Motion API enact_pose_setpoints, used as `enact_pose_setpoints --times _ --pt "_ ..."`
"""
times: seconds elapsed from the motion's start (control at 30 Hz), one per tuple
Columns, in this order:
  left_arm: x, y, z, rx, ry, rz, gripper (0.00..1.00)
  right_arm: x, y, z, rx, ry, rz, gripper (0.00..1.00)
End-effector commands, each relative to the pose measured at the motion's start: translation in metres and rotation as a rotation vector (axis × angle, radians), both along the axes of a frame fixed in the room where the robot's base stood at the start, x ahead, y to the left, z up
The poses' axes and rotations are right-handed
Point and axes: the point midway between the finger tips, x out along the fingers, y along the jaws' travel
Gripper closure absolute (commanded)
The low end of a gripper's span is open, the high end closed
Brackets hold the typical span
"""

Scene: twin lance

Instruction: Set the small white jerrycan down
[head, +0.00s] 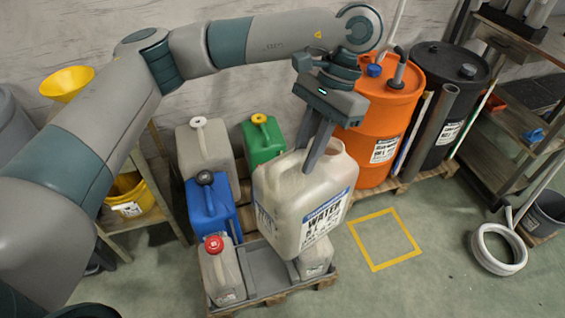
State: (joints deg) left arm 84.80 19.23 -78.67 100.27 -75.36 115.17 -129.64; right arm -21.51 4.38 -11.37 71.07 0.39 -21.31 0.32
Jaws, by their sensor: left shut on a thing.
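A white jerrycan (312,205) with a blue-edged "WATER" label hangs from my left gripper (313,152). The gripper points down and is shut on the can's top handle, which the fingers partly hide. The can is slightly tilted and appears to be held above the pallet (274,298), in front of other cans. A yellow square outline (412,262) is marked on the floor to its right, and its inside is empty. My right gripper is not in view.
Around the held can stand a grey can (205,150), a green can (262,142), a blue can (210,205), a red-capped can (222,275) and another small can (318,262). Orange (375,115) and black (447,85) drums stand behind. A coiled hose (499,250) lies right; floor between is clear.

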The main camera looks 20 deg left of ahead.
Motion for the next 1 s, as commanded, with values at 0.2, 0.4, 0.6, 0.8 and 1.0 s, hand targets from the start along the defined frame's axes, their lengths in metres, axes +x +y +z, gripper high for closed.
enact_pose_setpoints --times 0.2,0.4,0.6,0.8,1.0 --pt "0.005 -0.015 0.011 0.0 0.0 -0.073 1.0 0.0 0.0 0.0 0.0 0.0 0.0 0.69" --pt "0.005 -0.016 0.012 0.0 0.002 -0.081 1.0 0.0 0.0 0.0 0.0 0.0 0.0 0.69" --pt "0.005 -0.016 0.012 -0.001 0.001 -0.081 1.0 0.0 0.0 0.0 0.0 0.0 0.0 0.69" --pt "0.009 -0.02 0.006 0.0 0.0 -0.113 1.0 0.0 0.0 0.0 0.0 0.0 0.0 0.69" --pt "0.021 -0.031 -0.009 0.0 0.002 -0.214 1.0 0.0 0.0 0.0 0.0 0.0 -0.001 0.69"
